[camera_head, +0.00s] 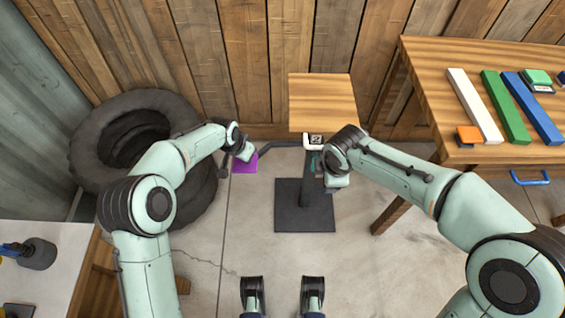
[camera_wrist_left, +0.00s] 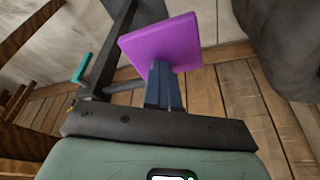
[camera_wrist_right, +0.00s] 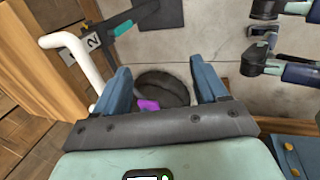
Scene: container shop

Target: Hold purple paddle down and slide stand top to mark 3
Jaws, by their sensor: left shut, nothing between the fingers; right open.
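The stand has a wooden top (camera_head: 322,102), a dark post and a flat dark base (camera_head: 305,218). A purple paddle (camera_head: 245,164) sits on a dark arm to the stand's left; it also shows in the left wrist view (camera_wrist_left: 165,42). My left gripper (camera_wrist_left: 159,66) is shut and empty, its fingertips at the paddle; whether they press it I cannot tell. A white handle (camera_wrist_right: 72,60) under the top is beside a tag reading 2 (camera_wrist_right: 93,42), near a teal pointer (camera_wrist_right: 123,28). My right gripper (camera_wrist_right: 160,70) is open and empty beside the handle, apart from it.
Stacked black tires (camera_head: 135,110) stand at the left, close to my left arm. A wooden workbench (camera_head: 430,70) at the right carries white, green and blue bars and small blocks. A wooden wall is behind the stand. The floor in front of the stand is clear.

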